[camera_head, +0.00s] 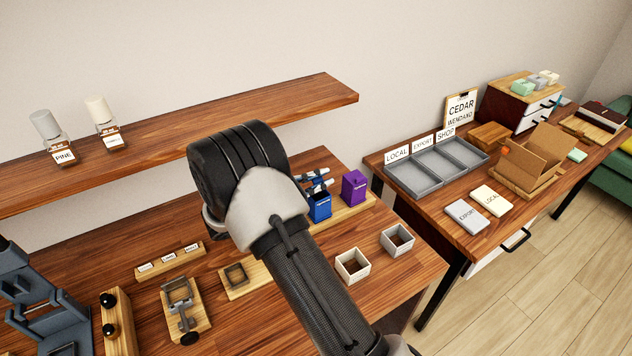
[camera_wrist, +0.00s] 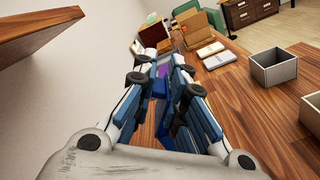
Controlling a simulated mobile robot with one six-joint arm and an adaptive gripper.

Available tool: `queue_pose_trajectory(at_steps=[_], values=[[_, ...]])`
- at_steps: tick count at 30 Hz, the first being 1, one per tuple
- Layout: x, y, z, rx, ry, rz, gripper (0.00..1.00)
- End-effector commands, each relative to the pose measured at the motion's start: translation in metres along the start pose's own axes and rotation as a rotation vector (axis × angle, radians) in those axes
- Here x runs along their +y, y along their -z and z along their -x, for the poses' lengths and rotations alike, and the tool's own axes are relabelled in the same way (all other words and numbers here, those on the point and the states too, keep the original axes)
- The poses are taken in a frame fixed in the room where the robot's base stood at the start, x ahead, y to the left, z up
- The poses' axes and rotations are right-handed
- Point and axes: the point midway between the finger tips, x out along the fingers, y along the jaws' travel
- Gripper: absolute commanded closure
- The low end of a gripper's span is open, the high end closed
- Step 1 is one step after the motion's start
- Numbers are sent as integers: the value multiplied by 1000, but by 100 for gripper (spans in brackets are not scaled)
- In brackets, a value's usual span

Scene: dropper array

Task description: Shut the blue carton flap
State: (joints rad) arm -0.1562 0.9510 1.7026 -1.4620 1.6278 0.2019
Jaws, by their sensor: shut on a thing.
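The small blue carton (camera_head: 320,209) stands on a wooden strip on the workbench, just left of a purple carton (camera_head: 354,188). My gripper (camera_head: 318,181) is at the top of the blue carton, with its fingers covering the flap. In the wrist view the blue carton (camera_wrist: 160,88) shows between the two fingers of my gripper (camera_wrist: 164,76), which is shut on it. The flap's angle cannot be told, because the fingers hide it.
Two open square boxes, white (camera_head: 352,265) and grey (camera_head: 397,240), stand right of my arm. A wooden shelf (camera_head: 200,130) runs above the bench at the back. A second table holds grey trays (camera_head: 425,175) and an open cardboard box (camera_head: 525,175).

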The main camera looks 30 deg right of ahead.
Motion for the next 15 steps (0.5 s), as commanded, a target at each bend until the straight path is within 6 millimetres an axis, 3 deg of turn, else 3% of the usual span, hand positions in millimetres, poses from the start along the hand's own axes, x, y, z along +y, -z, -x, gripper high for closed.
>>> queue_pose_trajectory(at_steps=[15], values=[[-10, -1, 0, 0, -1, -215, 100]])
